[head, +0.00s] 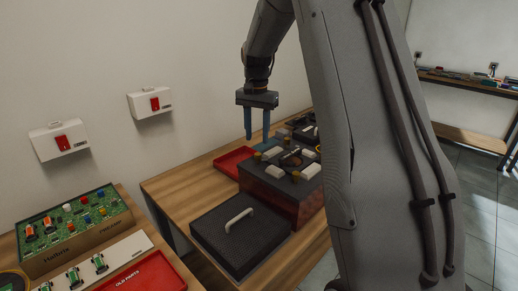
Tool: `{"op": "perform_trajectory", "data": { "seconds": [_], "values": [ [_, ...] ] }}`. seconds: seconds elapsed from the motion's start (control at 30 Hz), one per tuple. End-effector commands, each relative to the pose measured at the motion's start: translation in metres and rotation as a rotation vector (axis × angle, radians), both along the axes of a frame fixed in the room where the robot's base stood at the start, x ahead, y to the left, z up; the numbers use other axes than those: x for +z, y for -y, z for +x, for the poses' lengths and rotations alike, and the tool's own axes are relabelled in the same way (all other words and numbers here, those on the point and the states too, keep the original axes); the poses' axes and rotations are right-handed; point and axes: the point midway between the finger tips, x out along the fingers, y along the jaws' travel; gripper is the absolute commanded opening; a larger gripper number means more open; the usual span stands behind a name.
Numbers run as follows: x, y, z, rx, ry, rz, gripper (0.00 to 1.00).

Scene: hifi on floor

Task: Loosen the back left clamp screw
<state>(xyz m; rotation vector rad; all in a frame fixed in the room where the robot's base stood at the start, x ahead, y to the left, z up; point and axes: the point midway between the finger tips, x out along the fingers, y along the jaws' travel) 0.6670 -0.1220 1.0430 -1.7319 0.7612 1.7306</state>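An opened hifi unit (277,196) with dark reddish sides stands on the wooden table at the centre. Its top carries several pale blocks and small yellowish round parts. I cannot tell at this size which of these is the back left clamp screw. My gripper (257,138) points straight down over the unit's back left side. Its two blue fingers are apart, with nothing visible between them. Whether the fingertips touch anything is unclear. My arm's large grey link hides the right part of the unit.
A red tray (229,161) lies left of the unit. A black lid (218,240) with a pale handle lies in front. A green circuit board (75,222), a red "OLD PARTS" tray (150,277) and two wall boxes with red switches are at left. Bare wood (178,190) shows along the table's left side.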

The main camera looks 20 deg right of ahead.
Motion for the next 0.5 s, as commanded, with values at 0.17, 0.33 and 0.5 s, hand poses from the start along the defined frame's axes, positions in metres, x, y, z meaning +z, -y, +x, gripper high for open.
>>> {"op": "perform_trajectory", "data": {
  "seconds": [0.17,0.33,0.5],
  "values": [
    [-0.001,0.008,0.01,-0.04,-0.004,0.001,0.39],
    [-0.023,0.008,0.008,-0.04,-0.006,0.001,0.39],
    [-0.05,0.008,0.008,-0.039,-0.006,0.001,0.39]
  ]
}}
